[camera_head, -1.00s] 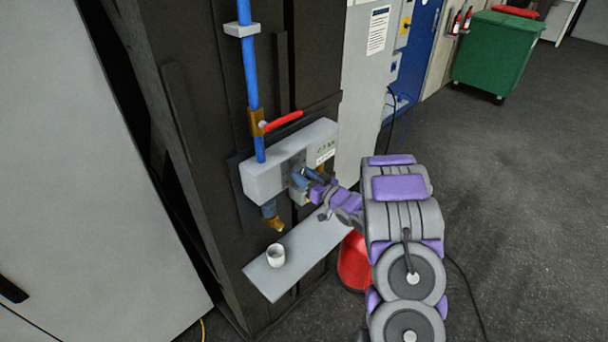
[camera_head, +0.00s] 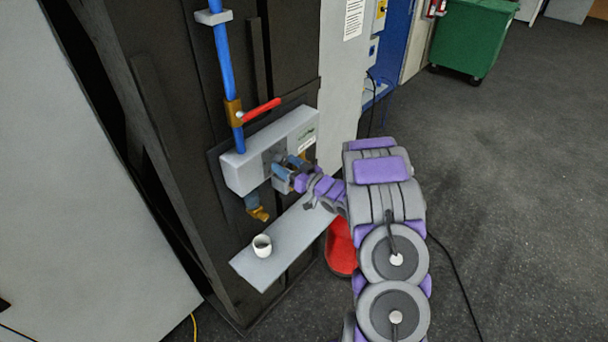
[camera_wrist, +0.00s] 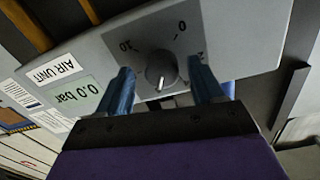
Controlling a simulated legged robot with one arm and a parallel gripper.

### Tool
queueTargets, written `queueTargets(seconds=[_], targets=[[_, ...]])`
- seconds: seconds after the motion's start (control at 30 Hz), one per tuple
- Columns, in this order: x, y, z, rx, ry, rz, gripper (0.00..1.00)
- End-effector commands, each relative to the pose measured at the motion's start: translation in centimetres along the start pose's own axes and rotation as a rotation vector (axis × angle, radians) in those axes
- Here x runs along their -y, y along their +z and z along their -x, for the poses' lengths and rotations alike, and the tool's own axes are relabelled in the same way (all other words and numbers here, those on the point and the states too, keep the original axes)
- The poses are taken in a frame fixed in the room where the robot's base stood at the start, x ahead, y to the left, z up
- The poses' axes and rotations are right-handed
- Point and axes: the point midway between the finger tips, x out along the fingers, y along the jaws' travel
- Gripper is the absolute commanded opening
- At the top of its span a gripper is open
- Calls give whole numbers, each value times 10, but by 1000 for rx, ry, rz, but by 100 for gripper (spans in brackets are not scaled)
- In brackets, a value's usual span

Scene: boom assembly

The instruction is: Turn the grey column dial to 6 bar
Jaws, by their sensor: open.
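The grey dial (camera_wrist: 161,70) sits on the front of the grey air unit box (camera_wrist: 235,40). In the wrist view the scale is upside down, with 0, 10 and another partly covered number around the dial. A pale mark shows on the dial's lower side. The display (camera_wrist: 78,98) reads 0.0 bar. My gripper (camera_wrist: 161,80) is open, with one blue finger on each side of the dial; I cannot tell whether either touches it. In the head view my gripper (camera_head: 285,173) is at the front of the box (camera_head: 236,172) and hides the dial.
A blue pipe (camera_head: 225,62) with a red lever (camera_head: 262,109) runs down to the box. A brass-ended outlet (camera_head: 258,212) hangs below. A shelf (camera_head: 290,238) with a white cup (camera_head: 262,245) juts out underneath. A red object (camera_head: 341,245) stands behind my arm. Open floor lies right.

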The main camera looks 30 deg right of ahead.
Motion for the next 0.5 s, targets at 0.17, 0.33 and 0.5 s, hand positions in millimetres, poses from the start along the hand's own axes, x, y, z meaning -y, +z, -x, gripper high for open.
queueTargets(seconds=[0.17, 0.33, 0.5], targets=[[-3, 1, 30, -2, 4, -1, 67], [-4, 1, 68, 1, 6, 0, 67], [-5, 2, 104, 1, 6, -1, 67]])
